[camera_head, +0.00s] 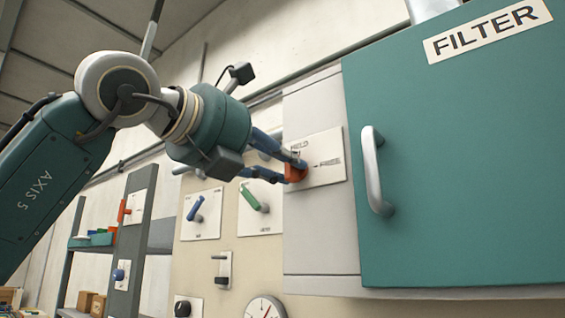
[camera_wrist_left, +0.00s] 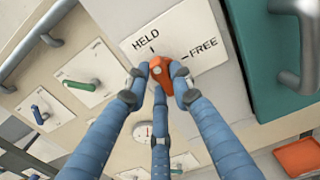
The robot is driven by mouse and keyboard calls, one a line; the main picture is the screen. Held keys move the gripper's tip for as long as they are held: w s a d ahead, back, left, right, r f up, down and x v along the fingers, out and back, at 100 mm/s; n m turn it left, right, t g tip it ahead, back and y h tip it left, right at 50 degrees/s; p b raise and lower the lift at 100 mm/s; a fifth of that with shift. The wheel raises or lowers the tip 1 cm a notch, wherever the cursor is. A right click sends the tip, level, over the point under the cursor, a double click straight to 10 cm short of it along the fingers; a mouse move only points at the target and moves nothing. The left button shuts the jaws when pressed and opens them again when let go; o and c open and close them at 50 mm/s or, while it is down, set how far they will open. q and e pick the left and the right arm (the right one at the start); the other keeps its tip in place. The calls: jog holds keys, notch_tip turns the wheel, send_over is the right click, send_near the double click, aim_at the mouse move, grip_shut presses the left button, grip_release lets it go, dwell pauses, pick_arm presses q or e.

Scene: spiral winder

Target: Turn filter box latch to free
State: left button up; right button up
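The filter box latch is an orange knob (camera_head: 295,173) on a white plate (camera_head: 325,160) at the left of the filter box. In the left wrist view, the latch (camera_wrist_left: 160,72) sits just below the plate's HELD and FREE marks. Which mark it points to is hard to tell. My left gripper (camera_head: 288,170) is at the latch, with its blue fingers closed around it from several sides; they also show in the left wrist view (camera_wrist_left: 160,80). The fingers hide part of the knob. My right gripper is in neither view.
The teal filter box door (camera_head: 450,170) with a metal handle (camera_head: 375,172) is right of the latch. A panel with a blue lever (camera_head: 196,208), a green lever (camera_head: 252,199) and a gauge (camera_head: 264,308) lies lower left. A shelf (camera_head: 95,248) stands further left.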

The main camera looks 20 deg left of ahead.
pick_arm(q)
grip_shut()
jog(key=shift+m, duration=0.4)
jog(key=shift+s+d+r+m+p, duration=0.1)
jog(key=shift+m+p, duration=1.05)
jog(key=shift+m, duration=1.7)
jog(key=shift+d+m+p, duration=0.15)
jog(key=shift+m+p, duration=1.05)
jog(key=shift+m, duration=1.7)
jog(key=shift+s+d+r+m+p, duration=0.1)
jog(key=shift+m+p, duration=1.05)
jog(key=shift+m, duration=1.7)
jog(key=shift+f, duration=0.1)
